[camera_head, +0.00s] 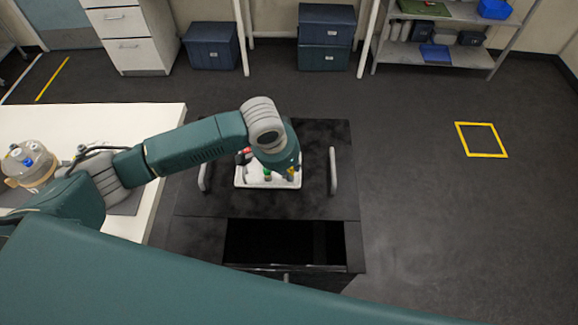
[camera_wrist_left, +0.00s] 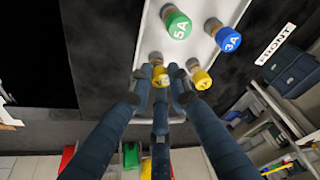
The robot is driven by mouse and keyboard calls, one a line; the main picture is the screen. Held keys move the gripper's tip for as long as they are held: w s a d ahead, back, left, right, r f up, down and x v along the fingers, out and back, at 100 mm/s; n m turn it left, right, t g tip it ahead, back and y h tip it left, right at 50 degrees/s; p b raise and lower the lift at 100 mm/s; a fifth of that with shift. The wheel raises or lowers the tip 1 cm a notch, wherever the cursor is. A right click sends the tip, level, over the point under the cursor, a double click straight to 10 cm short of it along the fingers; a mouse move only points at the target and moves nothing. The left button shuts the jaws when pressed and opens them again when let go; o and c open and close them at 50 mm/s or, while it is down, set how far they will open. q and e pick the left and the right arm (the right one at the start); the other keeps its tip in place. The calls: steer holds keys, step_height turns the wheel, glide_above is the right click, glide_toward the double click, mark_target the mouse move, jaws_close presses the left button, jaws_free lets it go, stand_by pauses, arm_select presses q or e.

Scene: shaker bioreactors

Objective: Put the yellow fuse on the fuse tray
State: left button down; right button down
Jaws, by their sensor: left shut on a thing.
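The fuse tray (camera_head: 240,183) is a white tray on the black cart, partly hidden under my left wrist in the head view. In the left wrist view the tray (camera_wrist_left: 190,52) holds a green 5A fuse (camera_wrist_left: 177,25), a blue 3A fuse (camera_wrist_left: 229,39) and a yellow fuse (camera_wrist_left: 202,79). My left gripper (camera_wrist_left: 159,88) is shut on another yellow fuse (camera_wrist_left: 160,76), at the tray's near edge beside the other yellow one. I cannot tell whether the held fuse touches the tray. My right gripper is not in view.
The black cart (camera_head: 325,205) has side handles and a dark opening (camera_head: 285,242) at its front. A white table (camera_head: 130,118) with a clear rounded vessel (camera_head: 30,165) stands at left. Blue boxes (camera_head: 326,27) and a shelf (camera_head: 440,55) line the back. Floor at right is clear.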

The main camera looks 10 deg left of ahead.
arm_select(q)
steer(key=shift+f, duration=0.15)
steer(key=c, duration=1.6)
jaws_free()
steer(key=shift+o, duration=0.2)
steer(key=v, duration=1.2)
steer(key=shift+s+d+f, duration=0.1)
steer(key=shift+s, duration=0.05)
